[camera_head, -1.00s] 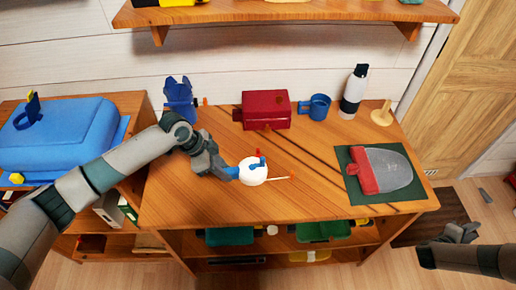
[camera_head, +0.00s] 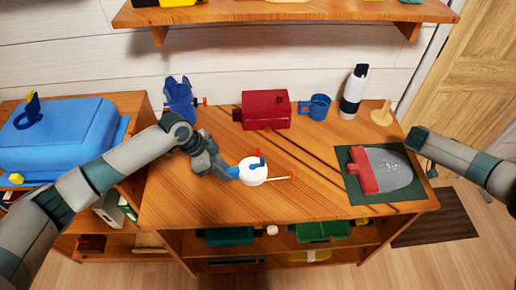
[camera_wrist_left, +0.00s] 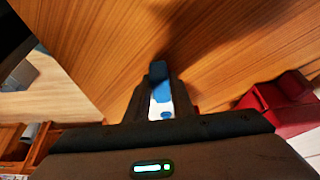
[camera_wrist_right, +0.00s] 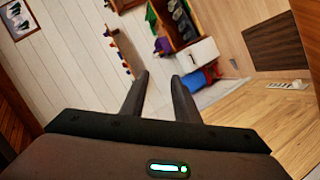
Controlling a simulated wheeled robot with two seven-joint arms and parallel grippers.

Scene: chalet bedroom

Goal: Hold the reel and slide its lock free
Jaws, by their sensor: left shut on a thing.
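The reel (camera_head: 254,173) is a white round body with blue parts, a small red piece (camera_head: 258,152) on top and a thin orange-tipped rod (camera_head: 284,177) sticking out to the right. It sits at the desk's middle. My left gripper (camera_head: 234,172) is shut on the reel's blue left side. In the left wrist view the reel (camera_wrist_left: 160,105) shows white and blue between the fingers, mostly hidden. Which piece is the lock I cannot tell. My right gripper (camera_wrist_right: 160,85) is open and empty, up at the desk's right side, away from the reel.
A dark red box (camera_head: 266,110), a blue mug (camera_head: 316,107) and a bottle (camera_head: 353,92) stand at the back. The desk (camera_head: 215,210) is clear before the reel.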

